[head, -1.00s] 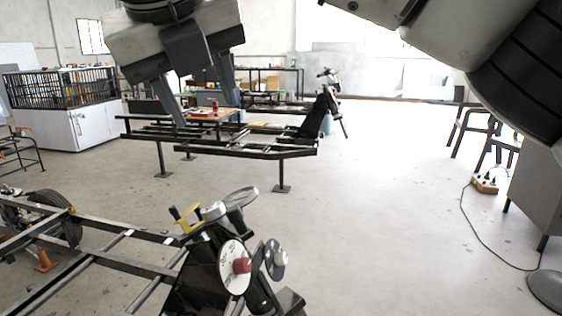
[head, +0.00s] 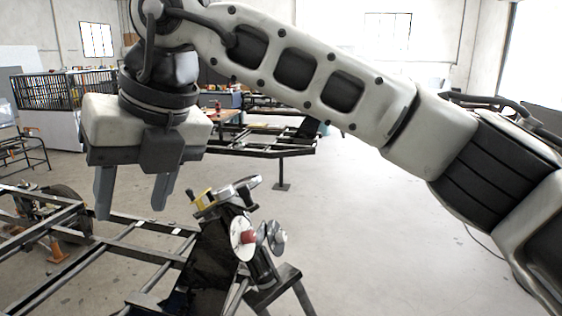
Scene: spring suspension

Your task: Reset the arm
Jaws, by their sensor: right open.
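My right arm comes in from the right edge and reaches across the top of the head view. My right gripper (head: 134,192) hangs at the left with its two fingers pointing down, apart and with nothing between them. In the picture it lies above the near black metal frame (head: 122,248) and left of the wheel-alignment-like device (head: 243,238), apart from that device. The device has a white dial with a red centre, a yellow part and a round silver piece on top. My left gripper does not show.
Another black frame (head: 262,148) stands on legs behind, partly hidden by my arm. A white cabinet with a rack (head: 58,130) stands at the far left. A wheel (head: 66,205) sits at the near frame's left. The floor at centre right is clear.

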